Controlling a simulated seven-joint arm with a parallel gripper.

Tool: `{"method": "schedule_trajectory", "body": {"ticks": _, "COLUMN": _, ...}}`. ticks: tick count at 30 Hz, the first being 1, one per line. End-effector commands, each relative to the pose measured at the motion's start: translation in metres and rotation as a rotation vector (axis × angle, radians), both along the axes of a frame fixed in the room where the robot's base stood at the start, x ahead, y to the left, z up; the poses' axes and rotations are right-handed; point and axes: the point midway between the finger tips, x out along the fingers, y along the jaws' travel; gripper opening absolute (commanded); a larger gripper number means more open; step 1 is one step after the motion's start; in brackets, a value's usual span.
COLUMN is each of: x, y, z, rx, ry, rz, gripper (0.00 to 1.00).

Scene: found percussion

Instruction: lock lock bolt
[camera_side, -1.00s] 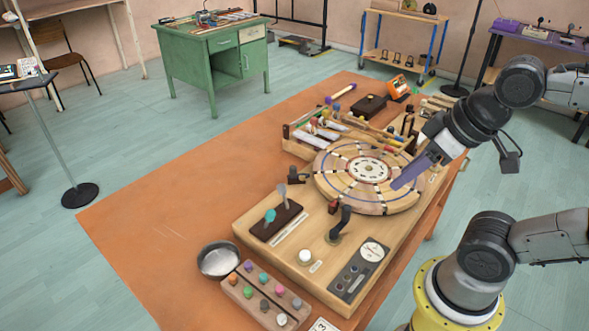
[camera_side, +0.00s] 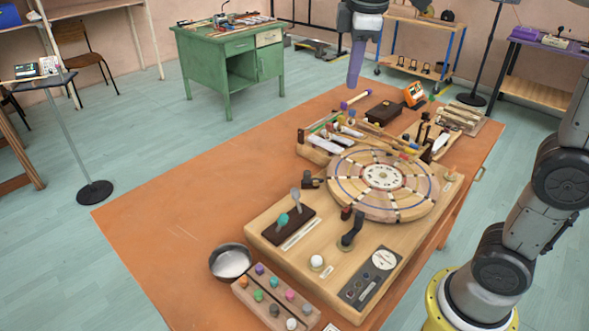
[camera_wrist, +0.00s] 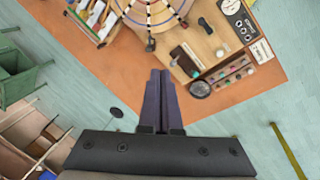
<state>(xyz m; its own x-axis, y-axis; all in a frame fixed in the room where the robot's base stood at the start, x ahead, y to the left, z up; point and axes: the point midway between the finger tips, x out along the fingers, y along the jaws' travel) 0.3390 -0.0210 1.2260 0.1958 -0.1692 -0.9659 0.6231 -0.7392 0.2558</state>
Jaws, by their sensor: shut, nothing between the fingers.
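A round segmented wheel (camera_side: 381,184) lies on the light wooden board (camera_side: 285,220), well below and in front of the gripper. A small dark fitting (camera_side: 311,181) sits at the wheel's left edge; it looks like a bolt, but its position cannot be made out. It also seems to show in the wrist view (camera_wrist: 150,44).
The board also carries a black lever (camera_side: 351,233), a dark switch block (camera_side: 281,226) and a dial panel (camera_side: 371,277). A metal bowl (camera_side: 231,262) and a block of coloured pegs (camera_side: 272,300) stand in front. The orange tabletop (camera_side: 190,220) is clear on the left.

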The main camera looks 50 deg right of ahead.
Motion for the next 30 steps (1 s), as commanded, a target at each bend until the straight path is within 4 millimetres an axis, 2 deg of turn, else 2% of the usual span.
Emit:
{"method": "schedule_trajectory", "body": {"ticks": 1, "x": 0.016, "y": 0.001, "z": -0.003, "rx": -0.013, "ry": 0.026, "rz": 0.019, "gripper": 0.0}}
{"method": "schedule_trajectory", "body": {"ticks": 8, "x": 0.077, "y": 0.006, "z": -0.022, "rx": -0.062, "ry": 0.133, "rz": 0.099, "gripper": 0.0}}
{"method": "schedule_trajectory", "body": {"ticks": 14, "x": 0.126, "y": 0.013, "z": -0.056, "rx": -0.096, "ry": 0.223, "rz": 0.151, "gripper": 0.0}}
{"method": "schedule_trajectory", "body": {"ticks": 18, "x": 0.156, "y": 0.02, "z": -0.089, "rx": -0.114, "ry": 0.284, "rz": 0.178, "gripper": 0.0}}
{"method": "schedule_trajectory", "body": {"ticks": 24, "x": 0.191, "y": 0.031, "z": -0.146, "rx": -0.134, "ry": 0.36, "rz": 0.197, "gripper": 0.0}}
{"method": "schedule_trajectory", "body": {"ticks": 30, "x": 0.202, "y": 0.039, "z": -0.197, "rx": -0.14, "ry": 0.433, "rz": 0.213, "gripper": 0.0}}
